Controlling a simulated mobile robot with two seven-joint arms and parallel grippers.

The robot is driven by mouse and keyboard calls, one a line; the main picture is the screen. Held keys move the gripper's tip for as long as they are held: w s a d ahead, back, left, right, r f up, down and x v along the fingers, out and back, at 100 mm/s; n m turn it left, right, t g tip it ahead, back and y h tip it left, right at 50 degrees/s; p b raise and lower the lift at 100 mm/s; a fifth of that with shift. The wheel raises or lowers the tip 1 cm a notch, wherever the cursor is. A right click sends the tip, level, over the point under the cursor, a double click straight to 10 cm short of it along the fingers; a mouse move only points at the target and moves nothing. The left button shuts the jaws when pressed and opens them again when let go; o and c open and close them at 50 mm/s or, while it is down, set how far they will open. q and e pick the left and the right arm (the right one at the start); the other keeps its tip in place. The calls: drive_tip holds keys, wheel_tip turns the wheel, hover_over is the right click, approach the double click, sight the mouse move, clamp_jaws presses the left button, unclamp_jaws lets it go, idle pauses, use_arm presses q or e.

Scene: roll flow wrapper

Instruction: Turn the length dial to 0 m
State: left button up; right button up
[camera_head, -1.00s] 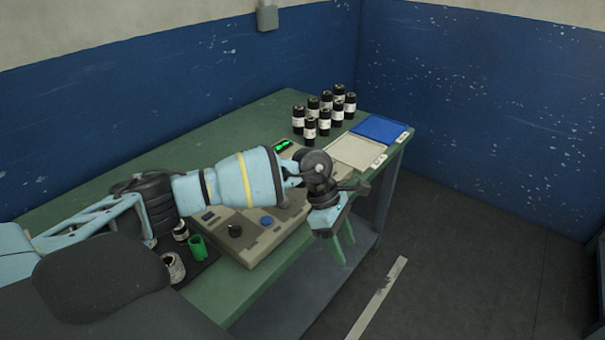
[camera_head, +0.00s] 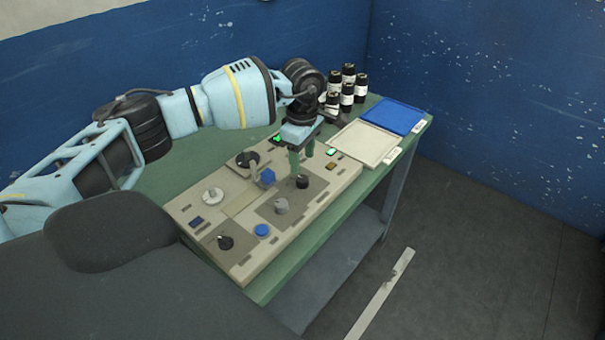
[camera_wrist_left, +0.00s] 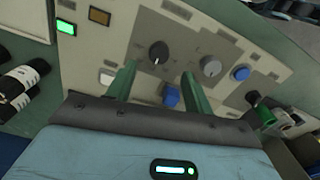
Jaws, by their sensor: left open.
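The beige control panel (camera_head: 243,268) lies on the green table and carries several knobs. I cannot read their labels, so I cannot tell which is the length dial. A black knob (camera_head: 302,181) and a grey knob (camera_head: 281,206) sit on a dark plate. Both also show in the left wrist view, the black knob (camera_wrist_left: 158,53) with a white pointer mark and the grey knob (camera_wrist_left: 209,66) beside it. Another black knob (camera_head: 225,242) is at the panel's near corner. My left gripper (camera_head: 301,164) is open and empty, its green fingers pointing down near the first black knob. My right gripper is out of view.
A blue button (camera_head: 262,230) and a blue block (camera_head: 266,178) are near the knobs. A lit green display (camera_head: 331,152) is at the panel's far end. Several black bottles (camera_head: 348,94), a white tray (camera_head: 368,145) and a blue tray (camera_head: 393,115) stand farther back.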

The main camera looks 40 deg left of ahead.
sight(303, 178)
use_arm(q)
wheel_tip(303, 178, down, 7)
drive_tip(key=shift+w+r, duration=0.1)
idle(0.4)
drive_tip(key=c, duration=1)
